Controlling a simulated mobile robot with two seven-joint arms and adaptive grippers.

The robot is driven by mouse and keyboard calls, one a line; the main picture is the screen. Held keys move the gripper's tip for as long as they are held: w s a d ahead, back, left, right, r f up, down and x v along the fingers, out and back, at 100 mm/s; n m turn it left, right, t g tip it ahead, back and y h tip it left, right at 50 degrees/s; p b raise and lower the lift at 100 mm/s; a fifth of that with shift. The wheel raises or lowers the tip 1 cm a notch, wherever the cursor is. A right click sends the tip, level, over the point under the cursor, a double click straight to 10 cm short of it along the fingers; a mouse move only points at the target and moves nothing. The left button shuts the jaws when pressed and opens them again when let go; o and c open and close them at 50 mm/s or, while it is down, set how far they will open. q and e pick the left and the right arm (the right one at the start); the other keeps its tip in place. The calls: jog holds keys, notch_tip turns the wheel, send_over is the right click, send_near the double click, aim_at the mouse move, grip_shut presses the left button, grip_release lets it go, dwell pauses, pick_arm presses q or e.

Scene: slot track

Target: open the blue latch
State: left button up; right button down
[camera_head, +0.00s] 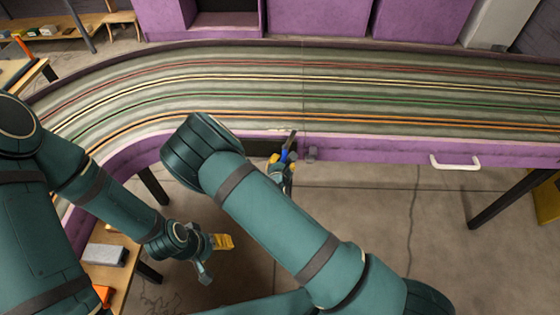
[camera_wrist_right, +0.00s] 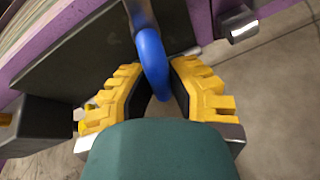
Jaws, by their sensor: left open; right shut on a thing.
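The blue latch (camera_head: 284,155) is at the front side of the purple slot track, near the middle of the head view. In the right wrist view it shows as a blue loop (camera_wrist_right: 152,62) between two yellow ridged fingers. My right gripper (camera_wrist_right: 160,82) is shut on this loop; its fingers also show small in the head view (camera_head: 280,163). What the loop joins to is partly out of the right wrist view. My left gripper (camera_head: 220,256) is open and empty, low over the floor, to the left of the latch and apart from it.
The curved slot track (camera_head: 330,90) with coloured lanes fills the back. A white handle (camera_head: 455,163) is on its purple front at right. A wooden bench (camera_head: 112,275) with a grey block (camera_head: 105,255) stands at lower left. Floor right of my right arm is mostly clear.

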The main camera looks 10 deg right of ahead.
jog(key=shift+d+n+h, duration=0.15)
jog(key=shift+n+h, duration=0.15)
jog(key=shift+d, duration=0.1)
dwell(0.3)
jog(key=c, duration=0.9)
grip_release()
jog(key=v, duration=0.7)
jog(key=shift+s, duration=0.25)
jog(key=shift+r, duration=0.1)
